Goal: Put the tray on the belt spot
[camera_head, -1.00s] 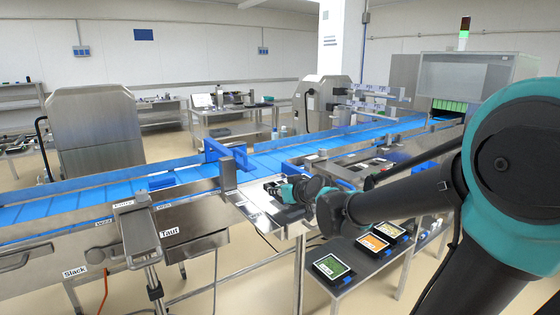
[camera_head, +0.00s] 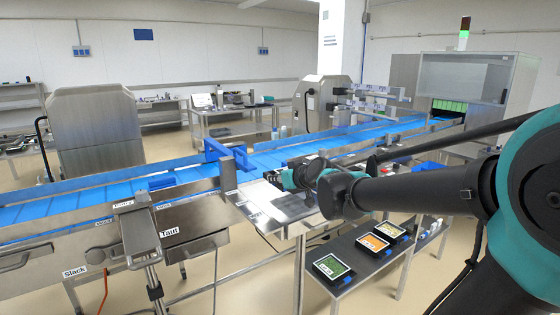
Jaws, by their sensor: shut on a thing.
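My gripper (camera_head: 279,179) is small in the head view, above the steel side table and close to the near edge of the blue belt. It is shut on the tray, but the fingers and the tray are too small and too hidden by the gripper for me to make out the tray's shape. The blue conveyor belt (camera_head: 105,192) runs from the left edge to the machine at the back right. I cannot pick out a marked spot on it. A dark grey flat patch (camera_head: 293,206) shows on the side table just below my gripper.
A blue guide frame (camera_head: 226,153) stands over the belt, left of my gripper. Steel belt rails edge the belt. Several small screens (camera_head: 331,266) lie on a lower dark shelf in front. A lever (camera_head: 140,230) labelled Slack and Taut is at front left.

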